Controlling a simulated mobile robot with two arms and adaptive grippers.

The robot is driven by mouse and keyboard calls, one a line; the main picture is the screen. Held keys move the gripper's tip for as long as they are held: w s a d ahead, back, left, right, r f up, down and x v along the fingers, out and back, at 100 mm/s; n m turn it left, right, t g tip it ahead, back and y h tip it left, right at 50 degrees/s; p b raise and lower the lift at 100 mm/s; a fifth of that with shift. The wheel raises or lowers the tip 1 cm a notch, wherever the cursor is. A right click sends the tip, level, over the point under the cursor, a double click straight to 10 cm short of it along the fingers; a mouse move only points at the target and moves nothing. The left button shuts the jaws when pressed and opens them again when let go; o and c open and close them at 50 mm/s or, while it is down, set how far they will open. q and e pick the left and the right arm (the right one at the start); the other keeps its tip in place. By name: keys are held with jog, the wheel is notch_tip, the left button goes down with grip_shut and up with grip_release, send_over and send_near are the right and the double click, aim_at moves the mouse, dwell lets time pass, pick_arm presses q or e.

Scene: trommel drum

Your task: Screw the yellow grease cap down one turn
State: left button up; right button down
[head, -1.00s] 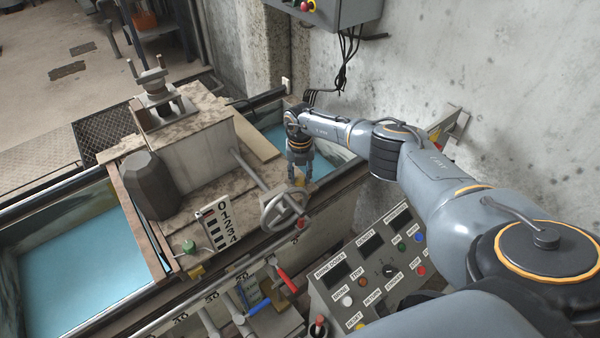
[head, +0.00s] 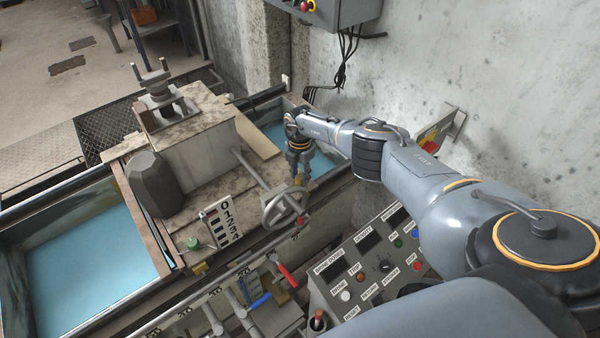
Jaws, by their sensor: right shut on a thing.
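My right gripper (head: 299,176) points down at the far edge of the machine's deck, just behind the grey handwheel (head: 284,207). It is shut on a small yellow thing between its fingertips, which looks like the yellow grease cap (head: 298,181). The fingers hide most of the cap, and its thread and seat cannot be made out. My left gripper is not in view.
A grey shaft (head: 252,169) runs to the handwheel beside my gripper. Blue liquid (head: 82,254) fills the trough at left. A labelled control panel (head: 368,262) stands in front, below my right arm. The concrete wall (head: 500,60) is behind the arm.

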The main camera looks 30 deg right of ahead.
aim_at(300, 176)
jog(key=shift+w+r, duration=0.1)
dwell(0.4)
jog(key=c, duration=1)
grip_release()
notch_tip(300, 176, up, 12)
